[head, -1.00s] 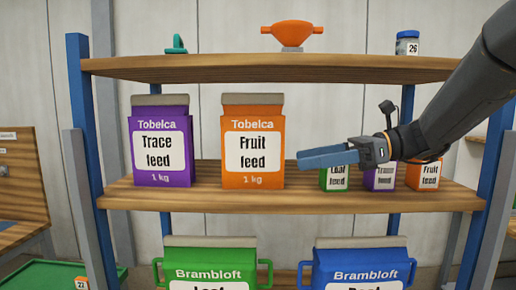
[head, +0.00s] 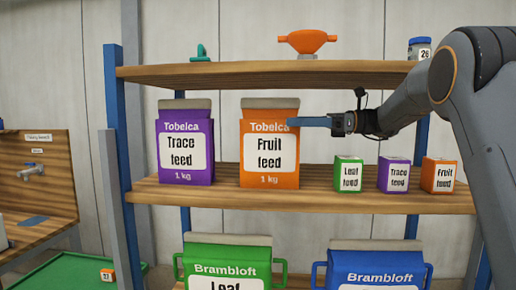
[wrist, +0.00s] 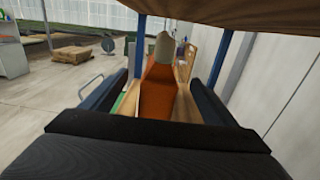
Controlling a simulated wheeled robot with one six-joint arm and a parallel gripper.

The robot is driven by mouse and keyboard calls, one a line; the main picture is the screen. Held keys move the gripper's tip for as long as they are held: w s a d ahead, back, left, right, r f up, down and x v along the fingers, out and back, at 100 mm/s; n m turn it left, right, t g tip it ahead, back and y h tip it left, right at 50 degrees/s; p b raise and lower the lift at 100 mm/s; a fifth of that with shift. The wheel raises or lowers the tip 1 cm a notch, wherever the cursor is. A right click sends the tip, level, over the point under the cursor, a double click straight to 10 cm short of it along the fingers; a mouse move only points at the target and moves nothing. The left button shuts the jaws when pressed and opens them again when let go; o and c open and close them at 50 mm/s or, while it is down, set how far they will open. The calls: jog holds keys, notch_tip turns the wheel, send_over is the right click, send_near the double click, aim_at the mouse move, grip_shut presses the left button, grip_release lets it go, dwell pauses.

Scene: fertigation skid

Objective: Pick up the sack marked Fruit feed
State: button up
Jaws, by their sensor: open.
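The orange sack marked Fruit feed (head: 269,150) stands upright on the middle shelf, with a grey folded top. My gripper (head: 296,122) points left at its upper right edge, one blue finger overlapping that edge in the head view. In the wrist view the orange sack (wrist: 160,98) shows side-on in the gap between my two open fingers (wrist: 163,100). I cannot tell whether the fingers reach around it or touch it. A small orange Fruit feed carton (head: 440,176) stands at the shelf's right.
A purple Trace feed sack (head: 185,150) stands just left of the orange one. Small green (head: 348,174) and purple (head: 393,175) cartons stand to the right, below my arm. The upper shelf (head: 230,75) is close above. Green and blue sacks stand below.

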aim_at(270, 120)
jog(key=a+p, duration=0.1)
jog(key=a, duration=0.1)
jog(key=a+p, duration=0.1)
jog(key=a, duration=0.1)
jog(key=a+p, duration=0.1)
jog(key=a, duration=0.2)
jog(key=shift+s+a+r, duration=0.1)
jog(key=shift+r, duration=0.15)
jog(key=shift+a+f, duration=0.15)
jog(key=shift+a, duration=0.15)
jog(key=c, duration=2)
grip_shut()
